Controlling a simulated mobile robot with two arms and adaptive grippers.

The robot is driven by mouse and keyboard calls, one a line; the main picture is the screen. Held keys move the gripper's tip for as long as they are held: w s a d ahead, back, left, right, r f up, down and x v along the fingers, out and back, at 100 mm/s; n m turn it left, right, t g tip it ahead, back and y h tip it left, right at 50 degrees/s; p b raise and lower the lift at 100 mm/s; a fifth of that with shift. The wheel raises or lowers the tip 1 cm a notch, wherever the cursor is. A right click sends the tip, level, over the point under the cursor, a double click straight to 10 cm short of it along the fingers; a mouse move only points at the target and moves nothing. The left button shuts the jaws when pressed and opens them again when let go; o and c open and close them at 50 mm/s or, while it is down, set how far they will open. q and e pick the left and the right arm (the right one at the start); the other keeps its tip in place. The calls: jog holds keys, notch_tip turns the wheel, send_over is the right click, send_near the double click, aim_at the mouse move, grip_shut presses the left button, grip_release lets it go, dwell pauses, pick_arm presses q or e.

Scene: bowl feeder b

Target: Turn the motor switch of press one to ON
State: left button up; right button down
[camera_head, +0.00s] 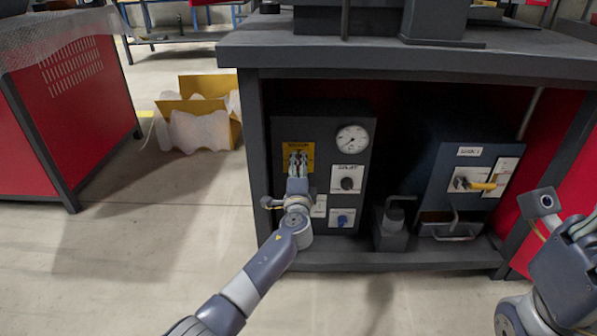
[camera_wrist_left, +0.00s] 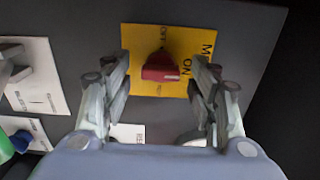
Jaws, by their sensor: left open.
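The motor switch is a red knob (camera_wrist_left: 160,66) on a yellow plate (camera_wrist_left: 188,40) marked MOTOR, OFF and ON, in the left wrist view. In the head view the yellow plate (camera_head: 299,149) is on the upper left of a dark control box under the bench, and my gripper hides the knob there. My left gripper (camera_head: 298,158) is open in front of the plate. In the left wrist view its fingers (camera_wrist_left: 160,80) stand on both sides of the red knob, apart from it. My right gripper (camera_head: 582,232) is at the right edge, and its fingers are not clear.
A pressure gauge (camera_head: 352,139), a dark knob (camera_head: 347,183) and a blue knob (camera_head: 343,220) share the control box. A second box with a yellow handle (camera_head: 482,185) stands to the right. The bench top (camera_head: 400,55) overhangs the boxes. Open floor lies left.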

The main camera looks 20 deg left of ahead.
pick_arm(q)
jog(key=shift+s, duration=0.1)
jog(key=v, duration=1.1)
jog(key=shift+s+d, duration=0.2)
jog(key=shift+s, duration=0.15)
